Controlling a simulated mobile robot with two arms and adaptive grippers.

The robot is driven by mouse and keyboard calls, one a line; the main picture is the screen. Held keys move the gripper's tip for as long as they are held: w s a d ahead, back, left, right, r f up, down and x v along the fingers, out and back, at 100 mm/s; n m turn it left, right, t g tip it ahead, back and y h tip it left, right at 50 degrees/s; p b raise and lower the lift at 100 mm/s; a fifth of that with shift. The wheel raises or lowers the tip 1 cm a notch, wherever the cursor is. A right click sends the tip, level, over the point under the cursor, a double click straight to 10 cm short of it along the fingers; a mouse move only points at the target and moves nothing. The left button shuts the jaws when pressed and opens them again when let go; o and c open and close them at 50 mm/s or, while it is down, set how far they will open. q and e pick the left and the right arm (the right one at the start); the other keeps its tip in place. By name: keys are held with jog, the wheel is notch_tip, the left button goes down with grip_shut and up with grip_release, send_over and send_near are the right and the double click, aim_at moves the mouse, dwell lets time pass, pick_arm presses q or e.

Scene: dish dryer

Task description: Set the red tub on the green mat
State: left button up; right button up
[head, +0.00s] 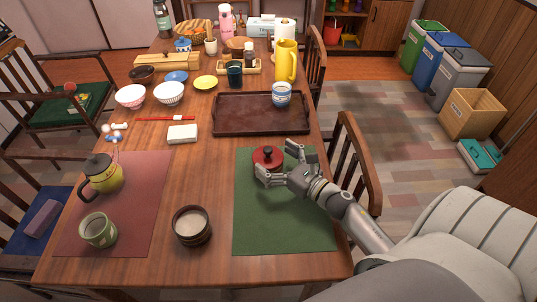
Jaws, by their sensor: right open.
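The red tub (267,154), round and lidded with a small knob on top, sits at the upper left part of the green mat (285,228), near its far edge. My right gripper (262,168) is open, with its fingers pointing left close to the tub. One finger reaches in front of the tub's near side and another part is to its right. I cannot tell whether the fingers touch it. My left gripper is not in view.
A brown tray (235,116) with a blue-striped cup (282,94) lies just beyond the mat. A brown mug (192,225) stands left of the mat. A yellow teapot (103,175) and green cup (98,230) stand on a red mat (140,220). The green mat's near part is clear.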

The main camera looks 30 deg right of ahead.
jog(key=v, duration=0.5)
jog(key=shift+s+b, duration=0.1)
jog(key=shift+b, duration=0.3)
jog(key=shift+r, duration=0.1)
